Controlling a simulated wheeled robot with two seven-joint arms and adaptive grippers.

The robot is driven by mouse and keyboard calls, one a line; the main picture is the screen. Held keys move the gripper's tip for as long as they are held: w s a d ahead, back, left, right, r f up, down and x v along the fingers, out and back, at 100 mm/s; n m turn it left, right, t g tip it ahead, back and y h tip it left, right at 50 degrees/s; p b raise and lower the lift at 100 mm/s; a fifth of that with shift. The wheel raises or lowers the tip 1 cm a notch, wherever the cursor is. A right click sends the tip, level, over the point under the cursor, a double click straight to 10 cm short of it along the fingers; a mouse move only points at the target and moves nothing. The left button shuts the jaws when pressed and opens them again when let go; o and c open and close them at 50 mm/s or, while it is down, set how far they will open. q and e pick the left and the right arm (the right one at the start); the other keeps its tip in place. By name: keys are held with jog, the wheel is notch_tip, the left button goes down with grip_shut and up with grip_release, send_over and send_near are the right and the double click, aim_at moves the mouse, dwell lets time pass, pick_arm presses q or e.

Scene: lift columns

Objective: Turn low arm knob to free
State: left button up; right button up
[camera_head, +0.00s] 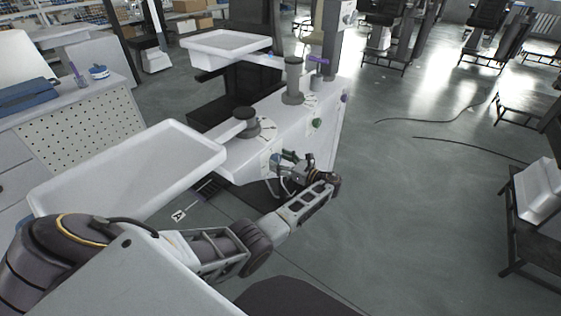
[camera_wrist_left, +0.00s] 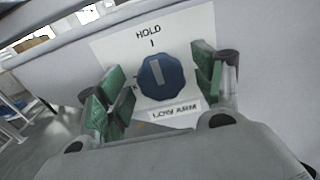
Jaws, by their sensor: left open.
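The low arm knob (camera_wrist_left: 161,76) is a dark blue faceted dial on a white label plate in the left wrist view. Its white pointer mark points up, toward the word HOLD. Smaller lettering below the knob is blurred, and lettering to its left is partly hidden by a finger. My left gripper (camera_wrist_left: 158,78) is open, with green-padded fingers on either side of the knob and gaps visible between pads and knob. In the head view my left gripper (camera_head: 288,160) is at the front face of the white column base (camera_head: 235,160). My right gripper is not seen.
A large white tray (camera_head: 130,165) extends left from the low arm, near my left arm. A second tray (camera_head: 225,42) sits higher behind. A green knob (camera_head: 317,123) is farther along the base face. Open floor (camera_head: 420,190) lies to the right.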

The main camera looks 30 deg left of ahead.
pick_arm(q)
jog(key=c, duration=1)
